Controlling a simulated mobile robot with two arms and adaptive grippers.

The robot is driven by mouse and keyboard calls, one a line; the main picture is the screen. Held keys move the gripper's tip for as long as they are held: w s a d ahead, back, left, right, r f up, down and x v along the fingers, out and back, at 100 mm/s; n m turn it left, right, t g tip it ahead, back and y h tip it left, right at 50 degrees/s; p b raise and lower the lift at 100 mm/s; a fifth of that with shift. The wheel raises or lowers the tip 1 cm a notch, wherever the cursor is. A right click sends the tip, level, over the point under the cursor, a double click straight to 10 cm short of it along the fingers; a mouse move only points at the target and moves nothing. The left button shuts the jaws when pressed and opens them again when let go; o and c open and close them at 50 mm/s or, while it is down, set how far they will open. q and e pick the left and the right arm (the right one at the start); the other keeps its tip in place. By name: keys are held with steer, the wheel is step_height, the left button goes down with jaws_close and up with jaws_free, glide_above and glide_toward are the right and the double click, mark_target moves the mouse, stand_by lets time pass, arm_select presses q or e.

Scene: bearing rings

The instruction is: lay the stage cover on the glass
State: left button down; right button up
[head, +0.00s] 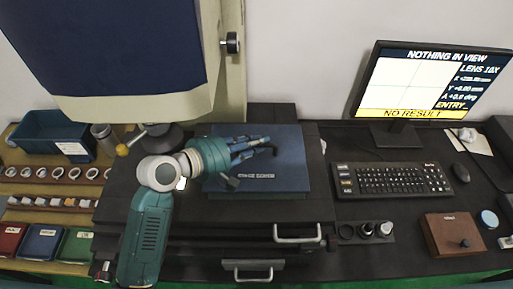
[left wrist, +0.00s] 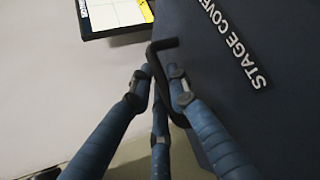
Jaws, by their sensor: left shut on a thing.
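The stage cover (head: 289,172) is a flat dark blue slab with white lettering, over the machine's stage in the head view. It also fills the right of the left wrist view (left wrist: 285,115). My left gripper (head: 262,147) reaches over it from the left. Its blue fingers are shut on the cover's black bent handle, which shows between the fingertips in the left wrist view (left wrist: 160,78). The glass is hidden under the cover. I cannot tell whether the cover rests on it or hangs just above. My right gripper is not in view.
The monitor (head: 432,85) reads "NOTHING IN VIEW" and "NO RESULT". A keyboard (head: 391,180) and a brown box (head: 453,235) lie to the right. Racks of rings (head: 52,174) and a blue bin (head: 45,137) stand at the left. The machine's large dark-blue-fronted upper part (head: 110,50) overhangs the upper left.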

arm_select(q)
step_height(320, 180, down, 3)
steer(key=shift+p, duration=0.35)
steer(key=shift+f, duration=0.15)
steer(key=c, duration=1.8)
jaws_free()
steer(key=shift+f, duration=0.1)
steer(key=shift+o, duration=0.8)
steer(key=shift+s+a, duration=0.25)
steer(key=b+v, duration=0.2)
steer(key=v, duration=0.9)
steer(key=shift+s+a+r, duration=0.1)
steer(key=shift+r, duration=0.15)
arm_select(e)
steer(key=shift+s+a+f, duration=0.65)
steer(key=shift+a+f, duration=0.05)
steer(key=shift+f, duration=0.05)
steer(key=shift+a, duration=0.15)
